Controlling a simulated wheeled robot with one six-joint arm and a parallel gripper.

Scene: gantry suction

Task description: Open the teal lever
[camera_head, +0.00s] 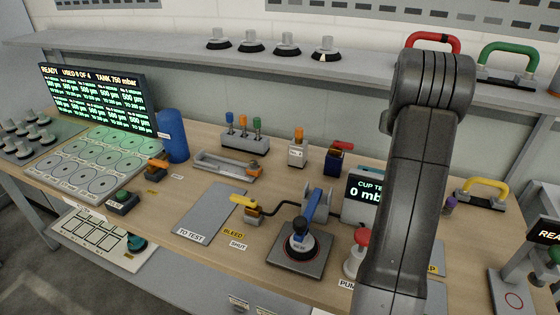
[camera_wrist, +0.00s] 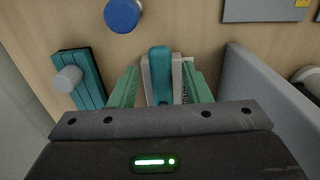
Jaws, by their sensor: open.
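In the wrist view, the teal lever (camera_wrist: 160,72) is a rounded upright bar with a pale grey block just behind and around it. My gripper (camera_wrist: 162,88) has its two green fingers apart, one on each side of the lever. There seems to be a gap between each finger and the lever; contact cannot be told. The lever's lower end is hidden by my gripper's dark body. In the head view, I cannot make out the lever or my gripper.
A dark teal block with a grey knob (camera_wrist: 68,79) is left of my gripper. A blue round thing (camera_wrist: 122,15) lies beyond it, and a grey wall-like panel (camera_wrist: 262,95) stands close on the right. The bench also holds a yellow-handled valve (camera_head: 252,208) and a blue cylinder (camera_head: 172,135).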

